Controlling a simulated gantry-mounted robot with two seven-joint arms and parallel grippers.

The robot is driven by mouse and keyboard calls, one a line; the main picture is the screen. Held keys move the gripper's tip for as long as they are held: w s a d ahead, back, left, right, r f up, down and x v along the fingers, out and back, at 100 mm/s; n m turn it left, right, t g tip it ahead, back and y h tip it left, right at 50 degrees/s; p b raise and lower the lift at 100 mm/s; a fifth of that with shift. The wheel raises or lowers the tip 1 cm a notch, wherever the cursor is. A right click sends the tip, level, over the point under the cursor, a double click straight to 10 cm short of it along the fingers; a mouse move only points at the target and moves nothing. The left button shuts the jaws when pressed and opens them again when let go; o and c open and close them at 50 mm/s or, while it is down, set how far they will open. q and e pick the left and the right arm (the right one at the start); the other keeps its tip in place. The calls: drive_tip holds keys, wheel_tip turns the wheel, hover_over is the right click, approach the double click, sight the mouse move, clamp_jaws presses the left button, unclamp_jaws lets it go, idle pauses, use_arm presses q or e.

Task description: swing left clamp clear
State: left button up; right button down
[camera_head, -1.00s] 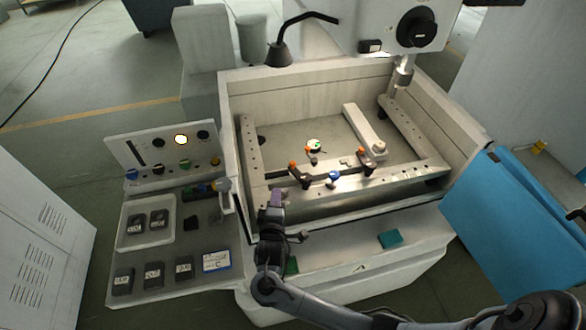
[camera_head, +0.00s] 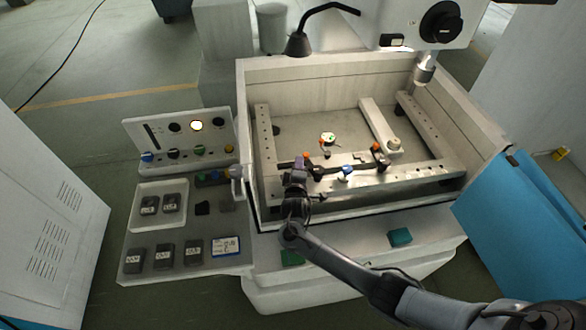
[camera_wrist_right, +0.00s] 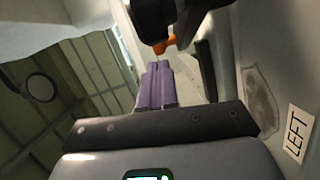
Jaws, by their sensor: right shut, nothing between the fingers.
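The left clamp (camera_head: 317,172) is a black clamp with an orange tip on the front rail of the machine tank. In the right wrist view its orange part (camera_wrist_right: 164,46) shows just beyond my fingertips, beside a dark rounded part. My right gripper (camera_head: 299,162) has purple fingers and is at the left side of the left clamp. In the wrist view the fingers (camera_wrist_right: 155,85) are together with nothing between them. I cannot tell whether they touch the clamp. A white label reading LEFT (camera_wrist_right: 294,134) is on the surface at right. My left gripper is not in view.
A second orange-tipped clamp (camera_head: 382,164) is on the rail to the right, with a blue knob (camera_head: 346,172) between. A round part with a green mark (camera_head: 327,138) lies behind. The tank's front wall (camera_head: 350,209) runs under my right arm. A control panel (camera_head: 180,140) stands at left.

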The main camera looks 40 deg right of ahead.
sight(305, 154)
drive_tip(key=shift+d+f, duration=0.1)
drive_tip(key=shift+d, duration=0.25)
drive_tip(key=shift+w, duration=0.1)
drive_tip(key=shift+w+d+r+m+g+h+p, duration=0.1)
drive_tip(key=shift+w+d+m+g+h+p, duration=0.1)
drive_tip(key=shift+d+m+g+h, duration=0.3)
drive_tip(key=shift+w+d+r+m+g+h+p, duration=0.1)
drive_tip(key=shift+d+m+g+h+p, duration=0.1)
drive_tip(key=shift+d+m+g+h, duration=0.25)
drive_tip(key=shift+d+f, duration=0.1)
drive_tip(key=shift+d, duration=0.25)
drive_tip(key=shift+f, duration=0.1)
drive_tip(key=shift+a, duration=0.15)
